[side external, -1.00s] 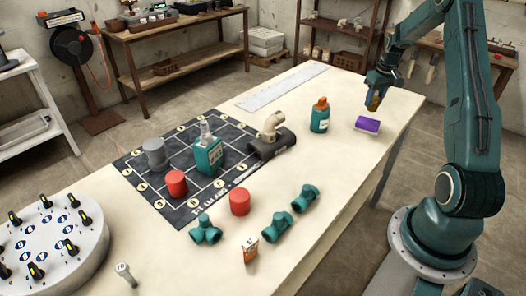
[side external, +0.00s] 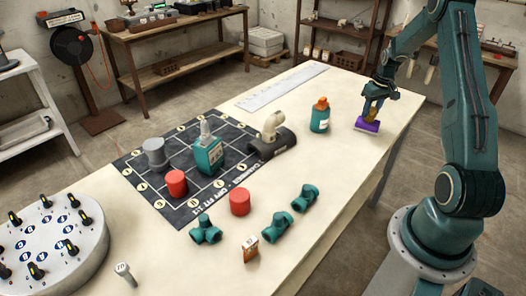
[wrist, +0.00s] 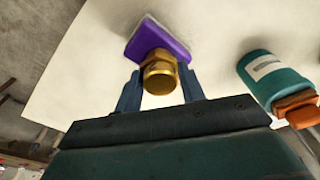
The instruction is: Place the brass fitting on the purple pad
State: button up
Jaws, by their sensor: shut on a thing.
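The brass fitting (wrist: 160,76) is a gold hex-and-cylinder piece between the two fingers of my gripper (wrist: 160,92) in the wrist view. In the side view my gripper (side external: 374,106) is shut on the brass fitting (side external: 371,117), over the purple pad (side external: 366,126). The purple pad also shows in the wrist view (wrist: 148,36), right behind the fitting's far end. I cannot tell whether the fitting touches the pad. The fitting hides part of the pad.
A teal bottle with an orange cap (side external: 320,115) stands left of the pad. A dark grid mat (side external: 185,208) holds several items, and green pipe fittings (side external: 305,198) lie near the front edge. The table (side external: 340,170) around the pad is clear.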

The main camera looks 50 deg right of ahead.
aim_at(374, 110)
jog(key=shift+f, duration=0.1)
jog(key=o, duration=1.1)
jog(key=shift+c, duration=0.2)
notch_tip(374, 110, up, 12)
jog(key=s, duration=0.1)
jog(key=shift+s+a, duration=0.15)
jog(key=shift+a, duration=0.2)
